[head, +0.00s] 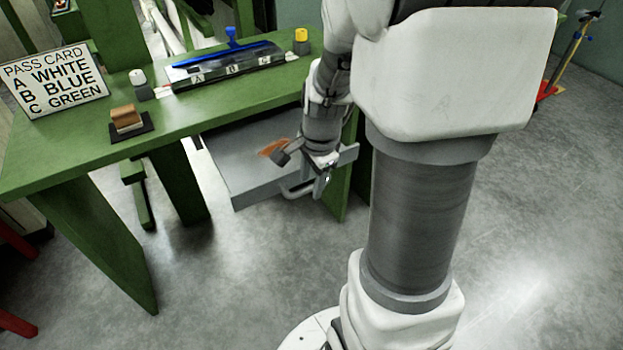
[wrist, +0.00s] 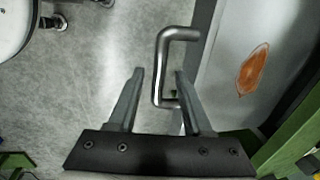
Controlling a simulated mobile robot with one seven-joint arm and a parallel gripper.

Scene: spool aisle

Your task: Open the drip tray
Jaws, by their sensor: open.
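The drip tray (head: 245,170) is a grey, shallow drawer under the green bench, and it stands pulled out from beneath the top. A rust-orange patch (wrist: 252,69) lies on its floor. Its bent metal handle (head: 297,191) is on the front face, and the handle also shows in the wrist view (wrist: 159,65). My gripper (head: 301,172) is at the tray's front. In the wrist view its fingers (wrist: 160,74) are apart, with the handle's bar showing between them. I cannot tell whether either finger touches it. My wrist hides part of the tray's front right.
The green bench (head: 185,115) carries a pass card sign (head: 58,82), a brown block on a dark pad (head: 127,118), a white-and-grey bottle (head: 139,82), a yellow-capped bottle (head: 301,42) and a lettered tray with a blue squeegee (head: 232,45). The floor before the drawer is clear.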

